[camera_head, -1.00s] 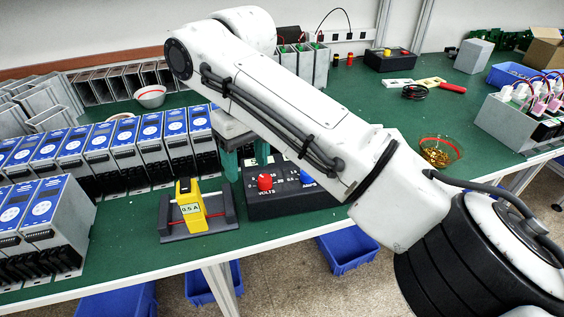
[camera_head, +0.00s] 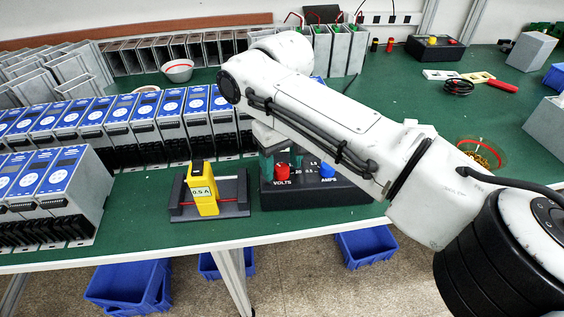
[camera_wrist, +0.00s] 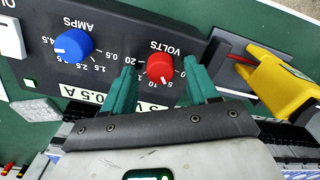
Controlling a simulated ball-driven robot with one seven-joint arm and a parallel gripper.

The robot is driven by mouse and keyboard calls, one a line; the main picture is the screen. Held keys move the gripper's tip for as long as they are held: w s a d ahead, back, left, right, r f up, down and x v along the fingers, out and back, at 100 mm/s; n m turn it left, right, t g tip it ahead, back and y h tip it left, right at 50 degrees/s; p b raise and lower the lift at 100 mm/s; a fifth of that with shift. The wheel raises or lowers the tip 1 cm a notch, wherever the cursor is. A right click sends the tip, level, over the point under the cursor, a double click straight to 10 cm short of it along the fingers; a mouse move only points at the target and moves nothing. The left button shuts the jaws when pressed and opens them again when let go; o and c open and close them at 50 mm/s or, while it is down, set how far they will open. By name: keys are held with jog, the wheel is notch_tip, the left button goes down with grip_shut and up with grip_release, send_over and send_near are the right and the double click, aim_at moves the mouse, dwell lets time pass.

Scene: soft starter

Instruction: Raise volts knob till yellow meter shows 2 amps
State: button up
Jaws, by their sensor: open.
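The red volts knob (camera_head: 282,170) is on the front of a black power supply (camera_head: 325,192). In the wrist view the red knob (camera_wrist: 160,67) has its white mark toward the 5. My open gripper (camera_wrist: 161,80) has one green finger on each side of it, with small gaps showing. The blue amps knob (camera_wrist: 73,45) is beside it. The yellow meter (camera_head: 202,188) stands on a grey stand left of the supply and reads 0.5 A; its yellow body (camera_wrist: 280,85) also shows in the wrist view. The supply's display (camera_wrist: 85,95) reads 0.5 A; its volts display is partly hidden by my gripper.
Rows of blue-faced grey modules (camera_head: 100,120) stand left of and behind the meter. A second black box (camera_head: 435,47), a red-handled tool (camera_head: 490,82) and a bowl (camera_head: 480,152) lie to the right. Blue bins (camera_head: 368,245) are under the table.

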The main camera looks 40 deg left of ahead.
jog(key=shift+f, duration=0.35)
jog(key=shift+c, duration=0.2)
jog(key=c, duration=1)
jog(key=shift+r, duration=0.1)
